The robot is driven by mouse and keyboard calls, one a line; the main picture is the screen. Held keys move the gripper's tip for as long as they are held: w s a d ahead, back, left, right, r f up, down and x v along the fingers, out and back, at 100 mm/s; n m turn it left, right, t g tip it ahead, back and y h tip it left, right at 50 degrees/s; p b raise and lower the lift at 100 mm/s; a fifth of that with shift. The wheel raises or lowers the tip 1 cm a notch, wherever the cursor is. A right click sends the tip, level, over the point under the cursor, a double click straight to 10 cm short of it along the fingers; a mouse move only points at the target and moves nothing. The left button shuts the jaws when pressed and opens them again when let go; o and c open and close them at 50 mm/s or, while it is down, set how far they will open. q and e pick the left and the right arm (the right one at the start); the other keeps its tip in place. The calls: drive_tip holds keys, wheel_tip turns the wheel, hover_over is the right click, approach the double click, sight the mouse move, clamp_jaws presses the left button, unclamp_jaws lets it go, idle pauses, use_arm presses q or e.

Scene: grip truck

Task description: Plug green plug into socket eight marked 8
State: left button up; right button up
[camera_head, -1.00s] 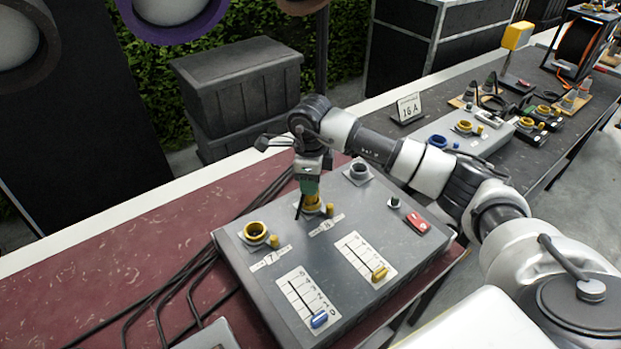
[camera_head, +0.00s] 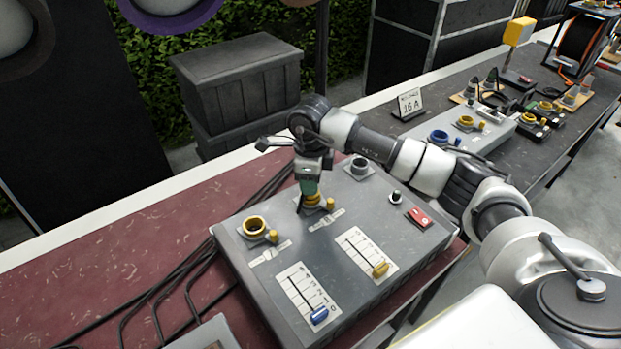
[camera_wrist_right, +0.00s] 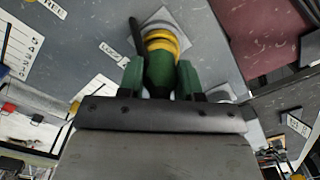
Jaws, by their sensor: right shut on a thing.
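The green plug (camera_head: 309,187) stands upright at a yellow-ringed socket (camera_head: 313,200) on the grey control box (camera_head: 375,240). The plug's lower end meets the yellow ring; how deep it sits I cannot tell. My right gripper (camera_head: 309,178) is above the socket, pointing down, shut on the plug. In the right wrist view the green plug (camera_wrist_right: 160,72) is between the fingers, with the yellow ring (camera_wrist_right: 161,40) at its end. The label beside this socket is blurred in the head view. My left gripper is not in view.
An empty yellow socket (camera_head: 255,227) is to the left on the box, and a grey socket (camera_head: 360,168) behind to the right. Slider panels, a red switch (camera_head: 419,217) and a knob (camera_head: 395,197) are nearby. Black cables (camera_head: 200,262) lie on the left.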

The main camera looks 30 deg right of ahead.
drive_tip(key=shift+f, duration=0.15)
drive_tip(key=o, duration=1)
drive_tip(key=shift+o, duration=0.7)
drive_tip(key=shift+o, duration=1.1)
drive_tip(key=shift+r+p, duration=1.4)
drive_tip(key=shift+r, duration=1.15)
